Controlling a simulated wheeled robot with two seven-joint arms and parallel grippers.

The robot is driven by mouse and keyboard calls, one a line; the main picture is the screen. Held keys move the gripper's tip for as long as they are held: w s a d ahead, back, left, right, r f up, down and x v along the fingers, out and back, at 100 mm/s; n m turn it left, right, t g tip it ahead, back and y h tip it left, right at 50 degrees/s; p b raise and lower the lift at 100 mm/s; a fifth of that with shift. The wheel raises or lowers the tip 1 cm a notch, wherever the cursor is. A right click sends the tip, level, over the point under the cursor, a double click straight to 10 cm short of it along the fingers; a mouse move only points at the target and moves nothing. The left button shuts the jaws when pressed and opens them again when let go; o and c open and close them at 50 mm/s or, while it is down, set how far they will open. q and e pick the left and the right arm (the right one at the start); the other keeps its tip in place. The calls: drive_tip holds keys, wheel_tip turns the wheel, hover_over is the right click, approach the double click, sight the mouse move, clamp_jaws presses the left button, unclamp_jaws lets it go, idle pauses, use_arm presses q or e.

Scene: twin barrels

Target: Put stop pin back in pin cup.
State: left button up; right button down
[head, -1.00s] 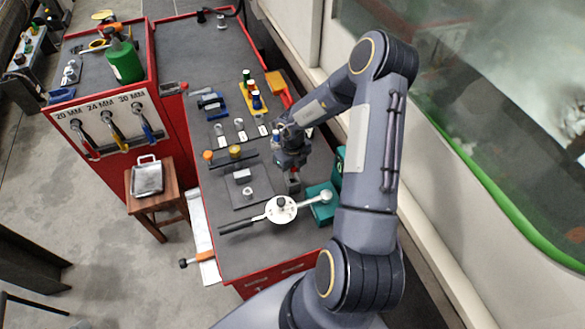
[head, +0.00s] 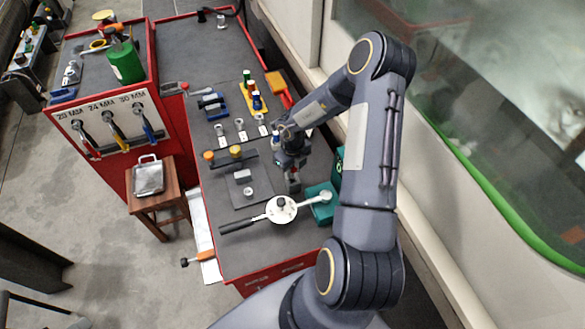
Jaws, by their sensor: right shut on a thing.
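My right gripper (head: 292,172) is low over the right side of the grey-topped bench, pointing down. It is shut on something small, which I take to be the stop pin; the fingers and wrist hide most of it. A small grey piece with a bit of red (head: 293,183) shows just under the fingertips; I cannot tell whether it is the pin cup or part of the gripper. No pin cup can be made out clearly. My left gripper is not in view.
A white disc (head: 274,208) with a long black handle lies just in front of the gripper, beside a teal block (head: 321,205). A dark plate (head: 239,197) with small metal parts is to the left. Several tagged metal pieces lie behind.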

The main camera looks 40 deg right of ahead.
drive_tip(key=shift+f+b, duration=0.6)
drive_tip(key=shift+f, duration=0.85)
drive_tip(key=c, duration=1)
unclamp_jaws()
drive_tip(key=shift+c, duration=0.2)
wheel_tip(320, 180, up, 8)
drive_tip(key=shift+f, duration=0.1)
